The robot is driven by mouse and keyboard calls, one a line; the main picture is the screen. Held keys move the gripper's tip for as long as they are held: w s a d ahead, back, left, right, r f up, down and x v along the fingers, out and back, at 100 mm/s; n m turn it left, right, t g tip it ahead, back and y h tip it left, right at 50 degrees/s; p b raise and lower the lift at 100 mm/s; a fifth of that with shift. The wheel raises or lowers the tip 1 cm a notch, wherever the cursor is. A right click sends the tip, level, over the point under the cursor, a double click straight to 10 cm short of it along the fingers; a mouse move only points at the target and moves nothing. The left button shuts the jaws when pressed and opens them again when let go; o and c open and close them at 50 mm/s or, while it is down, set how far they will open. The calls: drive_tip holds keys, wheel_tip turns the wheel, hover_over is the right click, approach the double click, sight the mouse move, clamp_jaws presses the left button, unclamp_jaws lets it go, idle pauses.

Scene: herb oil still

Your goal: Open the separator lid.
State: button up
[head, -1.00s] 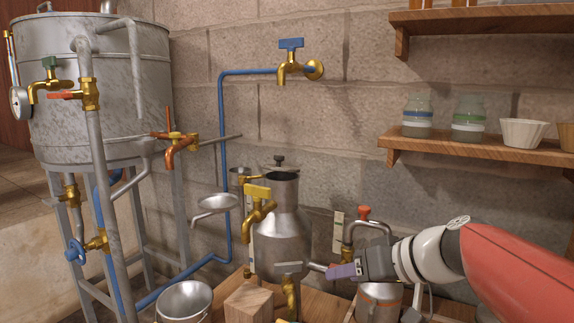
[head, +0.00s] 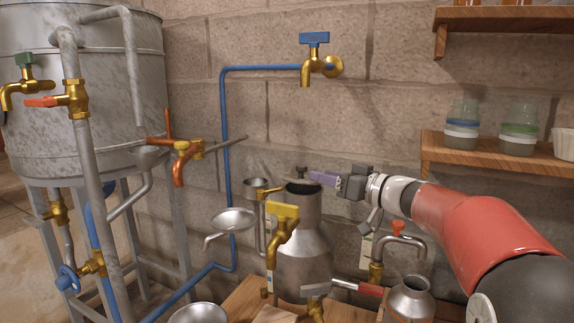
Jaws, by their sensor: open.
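The separator (head: 304,240) is a grey metal can with a narrow neck and a yellow-handled tap on its front. The mouth of its neck looks dark and open. A small lid with a dark knob (head: 302,170) shows just behind and above the mouth; how it is attached is hard to see. My gripper (head: 315,176) comes in from the right at the height of the mouth, its purple-grey fingers open and close to the lid's right side. I cannot tell whether they touch the lid. The fingers partly cover the lid's right edge.
A large metal still (head: 85,90) with pipes and taps stands at left. A blue pipe (head: 225,140) runs along the wall. A small metal jar (head: 408,300) stands lower right, below my arm. A wooden shelf (head: 480,152) with jars is at right.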

sight(301, 169)
drive_tip(key=shift+w+a+r, duration=0.1)
drive_tip(key=shift+w+a, duration=0.3)
drive_tip(key=shift+a, duration=0.1)
drive_tip(key=p+x, duration=0.2)
drive_tip(key=x, duration=0.4)
drive_tip(key=shift+w+a, duration=0.15)
drive_tip(key=shift+a, duration=0.1)
clamp_jaws()
